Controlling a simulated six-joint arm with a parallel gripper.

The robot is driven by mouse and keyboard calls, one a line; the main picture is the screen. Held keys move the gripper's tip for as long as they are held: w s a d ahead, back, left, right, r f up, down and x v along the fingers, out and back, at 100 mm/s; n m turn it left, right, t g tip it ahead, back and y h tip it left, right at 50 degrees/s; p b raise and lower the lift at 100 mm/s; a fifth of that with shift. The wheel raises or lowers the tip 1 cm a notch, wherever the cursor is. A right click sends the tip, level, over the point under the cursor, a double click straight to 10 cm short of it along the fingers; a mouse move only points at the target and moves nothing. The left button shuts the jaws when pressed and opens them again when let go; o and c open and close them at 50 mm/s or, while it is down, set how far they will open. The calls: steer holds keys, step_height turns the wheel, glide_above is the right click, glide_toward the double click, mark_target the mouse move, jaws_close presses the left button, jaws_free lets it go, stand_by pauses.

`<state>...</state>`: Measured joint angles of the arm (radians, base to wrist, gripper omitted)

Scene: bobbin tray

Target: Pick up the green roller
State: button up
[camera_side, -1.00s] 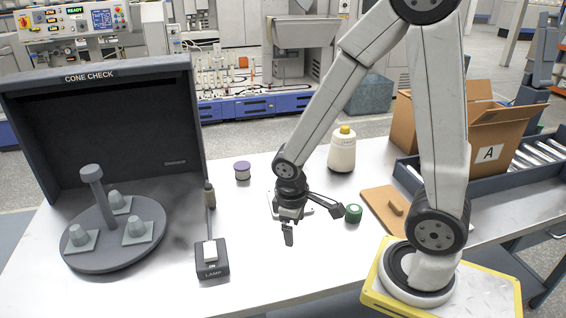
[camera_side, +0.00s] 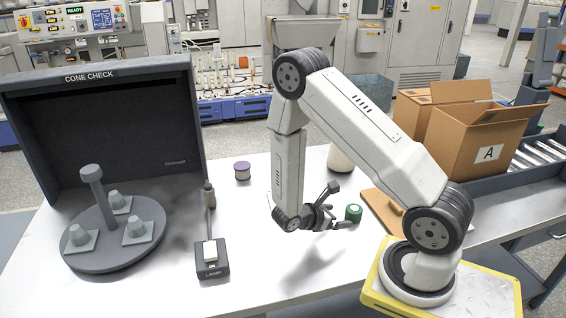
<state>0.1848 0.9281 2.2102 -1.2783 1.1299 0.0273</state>
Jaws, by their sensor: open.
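The green roller (camera_side: 353,213) stands upright on the grey table, a short cylinder with a paler top. My gripper (camera_side: 339,206) is low over the table just left of it, turned sideways with its fingers pointing right. The jaws are open and empty, one finger toward the back and the other toward the front. The front fingertip is close to the roller's lower left side; I cannot tell whether it touches.
A cream cone (camera_side: 341,160) is partly hidden behind my arm. A tan board (camera_side: 380,205) lies right of the roller. A purple-topped bobbin (camera_side: 242,170) and a lamp switch box (camera_side: 212,258) stand left. The front middle table is clear.

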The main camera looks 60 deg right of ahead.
mark_target(348, 212)
steer(key=shift+w+d+f+n+h, duration=0.1)
steer(key=shift+d+f+n+h, duration=0.2)
steer(key=shift+d+n+h, duration=0.15)
steer(key=shift+d, duration=0.15)
steer(key=shift+x, duration=1.2)
steer(key=shift+d+f, duration=0.1)
steer(key=shift+f, duration=0.05)
steer(key=shift+x, duration=2.45)
steer(key=c, duration=1.2)
steer(key=shift+r, duration=0.25)
